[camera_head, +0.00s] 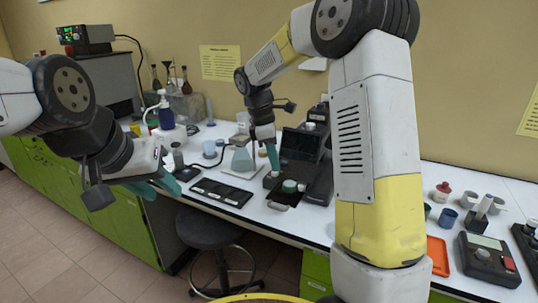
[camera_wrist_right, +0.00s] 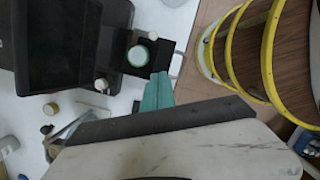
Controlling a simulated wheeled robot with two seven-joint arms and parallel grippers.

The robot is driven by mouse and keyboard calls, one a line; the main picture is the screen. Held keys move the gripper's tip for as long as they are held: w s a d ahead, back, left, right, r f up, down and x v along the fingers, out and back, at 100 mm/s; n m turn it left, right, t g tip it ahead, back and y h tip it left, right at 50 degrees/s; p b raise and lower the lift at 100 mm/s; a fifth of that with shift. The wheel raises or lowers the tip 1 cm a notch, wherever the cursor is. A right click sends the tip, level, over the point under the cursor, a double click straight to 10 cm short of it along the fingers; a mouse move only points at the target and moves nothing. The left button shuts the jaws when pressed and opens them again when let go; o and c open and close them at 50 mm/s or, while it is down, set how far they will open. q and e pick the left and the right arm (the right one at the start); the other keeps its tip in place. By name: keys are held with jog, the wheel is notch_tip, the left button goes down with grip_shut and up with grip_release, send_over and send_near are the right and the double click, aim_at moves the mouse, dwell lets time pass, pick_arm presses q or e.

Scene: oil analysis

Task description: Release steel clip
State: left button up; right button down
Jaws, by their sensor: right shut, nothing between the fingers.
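I cannot single out the steel clip with certainty. A thin pale metal loop (camera_wrist_right: 178,65) shows beside the black block in the right wrist view. The block carries a round green-rimmed piece with a pale top (camera_wrist_right: 138,55), which also shows in the head view (camera_head: 289,186). My right gripper (camera_head: 273,158) points down over the bench by the dark instrument. Its teal fingers (camera_wrist_right: 158,90) are shut and empty, close to the block in the right wrist view. My left gripper (camera_head: 160,188) is at the left, in front of the bench edge; its finger gap is unclear.
A dark instrument (camera_head: 302,148) stands behind the block. A black tray (camera_head: 221,193) lies to the left, with a flask (camera_head: 242,160) behind it. A stool (camera_head: 210,230) stands in front of the bench. An orange tray (camera_head: 438,256) and several cups are at the right.

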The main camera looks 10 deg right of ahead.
jog(key=x, duration=0.6)
jog(key=d, duration=0.2)
jog(key=shift+s+d, duration=0.2)
jog(key=shift+d, duration=0.1)
jog(key=shift+d+f, duration=0.1)
jog(key=shift+d, duration=0.6)
